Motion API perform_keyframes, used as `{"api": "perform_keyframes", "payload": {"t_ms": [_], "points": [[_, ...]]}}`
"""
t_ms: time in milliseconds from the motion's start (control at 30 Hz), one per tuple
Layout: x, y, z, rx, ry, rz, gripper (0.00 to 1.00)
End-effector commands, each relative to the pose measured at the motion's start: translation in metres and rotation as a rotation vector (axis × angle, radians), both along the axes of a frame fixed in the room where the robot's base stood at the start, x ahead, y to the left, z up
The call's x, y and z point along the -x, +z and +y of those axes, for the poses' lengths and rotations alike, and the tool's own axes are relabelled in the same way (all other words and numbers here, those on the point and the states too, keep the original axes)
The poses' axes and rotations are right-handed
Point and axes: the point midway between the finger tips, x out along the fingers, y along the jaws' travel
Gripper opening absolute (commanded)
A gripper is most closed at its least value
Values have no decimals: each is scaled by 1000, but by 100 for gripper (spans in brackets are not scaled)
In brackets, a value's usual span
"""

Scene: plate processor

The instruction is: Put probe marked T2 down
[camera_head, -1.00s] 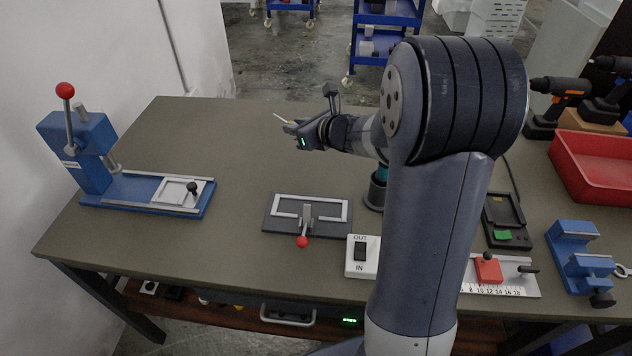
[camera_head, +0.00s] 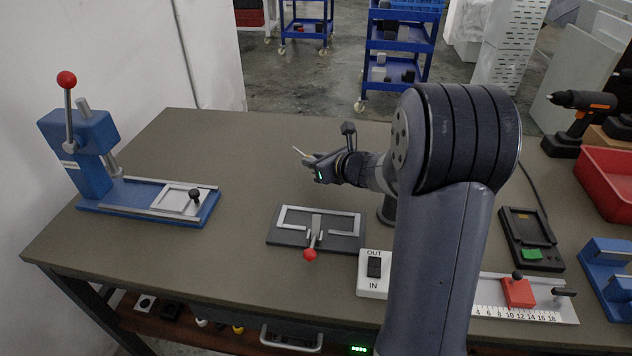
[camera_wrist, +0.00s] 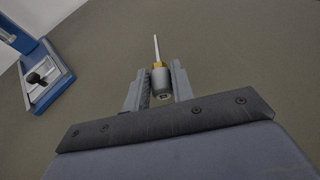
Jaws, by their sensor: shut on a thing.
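My gripper (camera_head: 312,160) is above the far middle of the grey-green table, reaching toward the left. It is shut on the probe; only the probe's thin pale tip (camera_head: 300,151) shows in the head view. In the wrist view my gripper (camera_wrist: 159,84) has its two fingers around the probe (camera_wrist: 160,82). The probe has a grey body, a brass-coloured collar and a thin pale tip pointing away from my wrist. No T2 marking is readable. I cannot tell how high it is above the table, though no contact shows.
A blue lever press (camera_head: 85,150) stands at the left; its base also shows in the wrist view (camera_wrist: 55,75). A dark clamp plate (camera_head: 285,238) with a red-knobbed lever, an OUT/IN switch box (camera_head: 374,288) and a red tray (camera_head: 604,185) are on the table. The table's far left (camera_head: 200,135) is clear.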

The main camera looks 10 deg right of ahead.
Motion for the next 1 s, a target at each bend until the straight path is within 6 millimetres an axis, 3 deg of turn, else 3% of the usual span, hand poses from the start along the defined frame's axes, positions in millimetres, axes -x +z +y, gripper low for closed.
{"api": "perform_keyframes", "payload": {"t_ms": [400,867,900,1000], "points": [[0,-50,0,-1,0,0,1],[0,-55,0,0,-1,-2,1],[0,-54,0,1,-1,-1,26],[0,-54,0,1,-1,-1,34]]}}
